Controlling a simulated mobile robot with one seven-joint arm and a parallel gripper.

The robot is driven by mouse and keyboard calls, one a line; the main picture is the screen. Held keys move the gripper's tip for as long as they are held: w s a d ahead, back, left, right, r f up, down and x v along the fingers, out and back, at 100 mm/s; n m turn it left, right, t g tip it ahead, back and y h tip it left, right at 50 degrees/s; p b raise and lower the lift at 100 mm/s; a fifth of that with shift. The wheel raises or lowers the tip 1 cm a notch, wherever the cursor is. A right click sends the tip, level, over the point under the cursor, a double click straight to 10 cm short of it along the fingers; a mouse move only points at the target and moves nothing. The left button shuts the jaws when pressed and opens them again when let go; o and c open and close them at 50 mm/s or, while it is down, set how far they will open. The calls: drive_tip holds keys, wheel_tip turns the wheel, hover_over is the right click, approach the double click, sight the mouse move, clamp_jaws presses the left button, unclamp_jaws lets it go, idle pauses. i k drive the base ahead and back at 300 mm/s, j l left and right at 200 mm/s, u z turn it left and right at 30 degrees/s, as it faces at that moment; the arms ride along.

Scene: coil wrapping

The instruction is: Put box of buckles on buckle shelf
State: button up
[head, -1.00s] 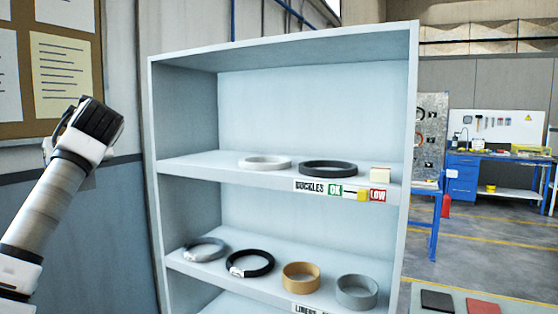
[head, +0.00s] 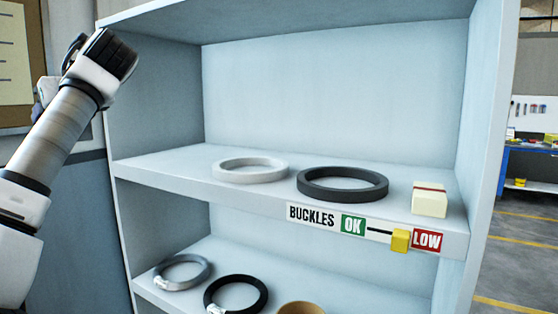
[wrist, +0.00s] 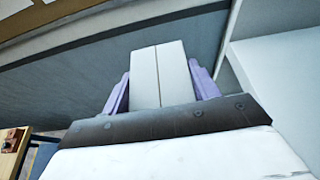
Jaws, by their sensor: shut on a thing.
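In the wrist view my gripper (wrist: 160,84) has its two purple fingers shut on the sides of a pale box (wrist: 158,66) with a seam down its middle. In the head view the arm's end is raised at the left, outside the shelf unit, and mostly hides the fingers and the held box. The buckle shelf (head: 160,172) is the board labelled BUCKLES (head: 311,216). On it stand a white ring (head: 250,177), a dark ring (head: 342,193) and a small cream box with a brown stripe (head: 429,203) at the right end.
A yellow slider (head: 400,241) on the shelf edge sits beside the red LOW mark. The lower shelf holds a grey ring (head: 181,289), a black ring (head: 236,309) and a tan ring. The unit's side walls bound the shelf. Bare space shows behind and left of the rings.

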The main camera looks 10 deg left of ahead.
sight(159, 160)
drive_tip(key=i, duration=0.9)
